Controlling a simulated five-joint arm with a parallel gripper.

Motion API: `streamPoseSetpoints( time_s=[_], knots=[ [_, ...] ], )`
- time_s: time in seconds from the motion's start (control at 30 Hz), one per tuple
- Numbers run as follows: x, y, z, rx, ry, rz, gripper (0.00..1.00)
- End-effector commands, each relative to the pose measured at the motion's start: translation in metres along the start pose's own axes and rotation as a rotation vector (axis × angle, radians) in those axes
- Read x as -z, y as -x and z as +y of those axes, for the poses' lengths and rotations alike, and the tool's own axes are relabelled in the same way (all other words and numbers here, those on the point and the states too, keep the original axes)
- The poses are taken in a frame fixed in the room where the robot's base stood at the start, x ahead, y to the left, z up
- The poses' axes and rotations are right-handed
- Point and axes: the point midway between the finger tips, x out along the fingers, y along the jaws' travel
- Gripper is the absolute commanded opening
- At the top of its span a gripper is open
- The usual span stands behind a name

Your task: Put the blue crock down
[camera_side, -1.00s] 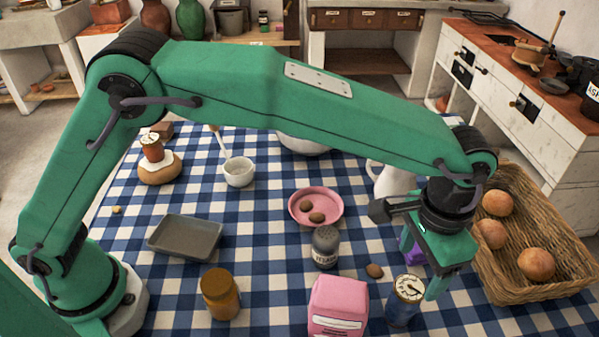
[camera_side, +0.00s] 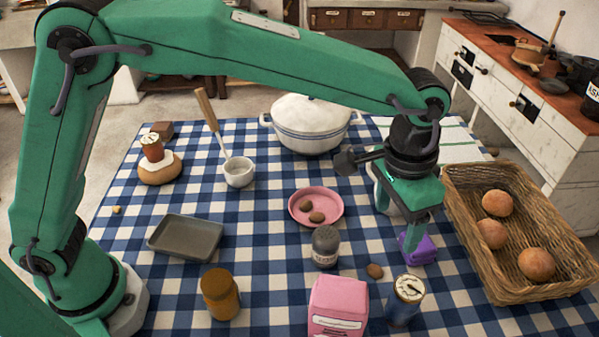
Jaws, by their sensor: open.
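The blue crock (camera_side: 400,313) stands upright on the checked tablecloth near the front right, with a pale round dial-like top. My gripper (camera_side: 396,222) is open and empty, above and behind the crock and clear of it. One finger is in front of a purple block-like thing (camera_side: 421,249), partly hiding it; I cannot tell whether they touch.
A pink box (camera_side: 338,306) stands close left of the crock, and a brown nut (camera_side: 375,271) lies behind it. A wicker basket (camera_side: 462,215) with bread rolls is to the right. A grey shaker (camera_side: 325,247) and pink dish (camera_side: 334,209) are further back.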

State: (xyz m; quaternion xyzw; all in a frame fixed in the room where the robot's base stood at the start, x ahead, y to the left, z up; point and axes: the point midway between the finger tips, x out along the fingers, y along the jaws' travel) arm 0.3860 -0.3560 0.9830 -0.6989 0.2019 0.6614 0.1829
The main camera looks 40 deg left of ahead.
Motion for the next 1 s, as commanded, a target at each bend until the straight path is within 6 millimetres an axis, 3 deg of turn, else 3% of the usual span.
streamPoseSetpoints(
  time_s=[0.2, 0.5, 0.7, 1.0],
  knots=[
    [-0.030, 0.041, -0.061, -0.001, 0.084, 0.066, 0.70],
    [-0.089, 0.080, -0.129, 0.011, 0.192, 0.154, 0.70],
    [-0.136, 0.096, -0.163, 0.028, 0.264, 0.213, 0.70],
    [-0.210, 0.104, -0.198, 0.067, 0.369, 0.299, 0.70]
  ],
)
